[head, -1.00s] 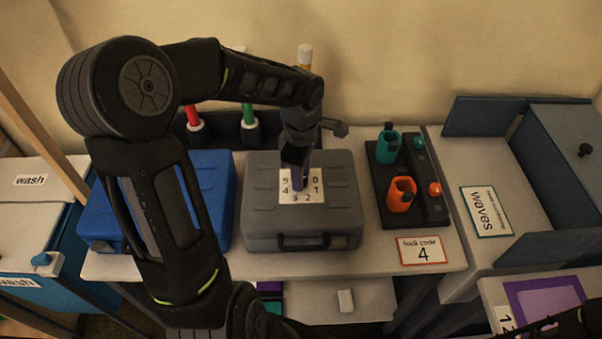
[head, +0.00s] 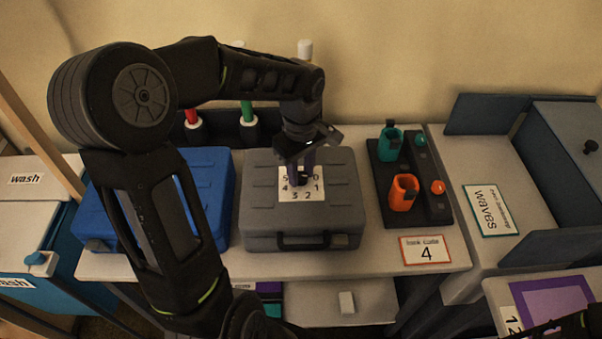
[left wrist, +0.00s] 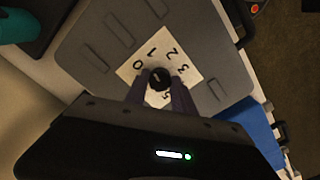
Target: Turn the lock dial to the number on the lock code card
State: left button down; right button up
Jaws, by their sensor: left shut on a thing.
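The grey case (head: 262,215) stands on the table with a white number plate (head: 287,193) on its lid. The black lock dial (left wrist: 160,77) is at the plate's middle in the left wrist view. My left gripper (head: 302,177) comes down from above and is shut on the dial, with a finger on each side (left wrist: 160,92). Which number the dial points to is too small to tell. The lock code card (head: 426,250) at the table's front right reads 4.
A blue case (head: 215,190) is left of the grey one. Red and green sticks (head: 247,112) stand behind. A waves sign (head: 490,210) lies further right.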

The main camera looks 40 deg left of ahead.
pick_arm(q)
jog(key=m, duration=0.3)
jog(key=shift+m+b, duration=0.35)
jog(key=shift+m, duration=0.05)
jog(key=m, duration=0.3)
jog(key=shift+m, duration=0.3)
jog(key=m, duration=0.3)
jog(key=shift+m+b, duration=0.3)
jog(key=m, duration=0.3)
jog(key=shift+m, duration=0.3)
jog(key=m, duration=0.3)
jog(key=shift+r+m, duration=0.1)
jog(key=shift+m, duration=0.2)
jog(key=m, duration=0.3)
jog(key=shift+m, duration=0.4)
jog(key=m, duration=0.3)
jog(key=shift+m+p, duration=0.3)
jog(key=m, duration=0.4)
